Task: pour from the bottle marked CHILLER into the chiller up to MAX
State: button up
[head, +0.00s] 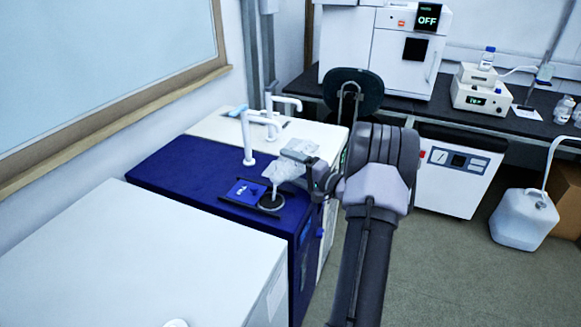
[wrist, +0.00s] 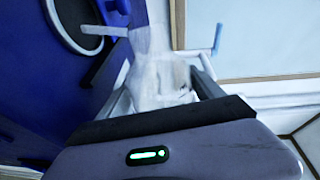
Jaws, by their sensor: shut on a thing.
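The blue chiller (head: 185,175) stands at centre left in the head view. A dark round filling opening (head: 271,206) is in its top, and a dark round shape also shows at the upper left of the wrist view (wrist: 72,22). My gripper (head: 298,166) is shut on a pale, translucent bottle (head: 284,171), tilted above the opening. The bottle also sits between the fingers in the wrist view (wrist: 158,78). A narrow pale part points down toward the opening; I cannot tell whether it is neck or liquid. The bottle's marking, the liquid level and the MAX mark are not readable.
A blue square panel (head: 244,192) lies beside the opening. A white-topped unit (head: 215,128) with white bent pipes (head: 247,138) stands behind, and a white cabinet (head: 140,255) in front. A dark stool (head: 354,88) is behind my arm. Open floor (head: 430,270) lies right.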

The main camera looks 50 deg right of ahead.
jog(key=shift+d+r+m+p, duration=0.1)
jog(key=shift+r+m+p, duration=0.2)
jog(key=shift+m+p, duration=0.15)
jog(key=shift+d+r+m+p, duration=0.2)
jog(key=shift+d+m+p, duration=0.1)
jog(key=shift+m+p, duration=0.45)
notch_tip(320, 180, up, 2)
jog(key=shift+d+r+m+y+p, duration=0.1)
jog(key=shift+m+y+p, duration=0.3)
jog(key=shift+m+p, duration=0.75)
jog(key=shift+r+m, duration=0.2)
jog(key=shift+m, duration=0.05)
jog(key=shift+f, duration=0.15)
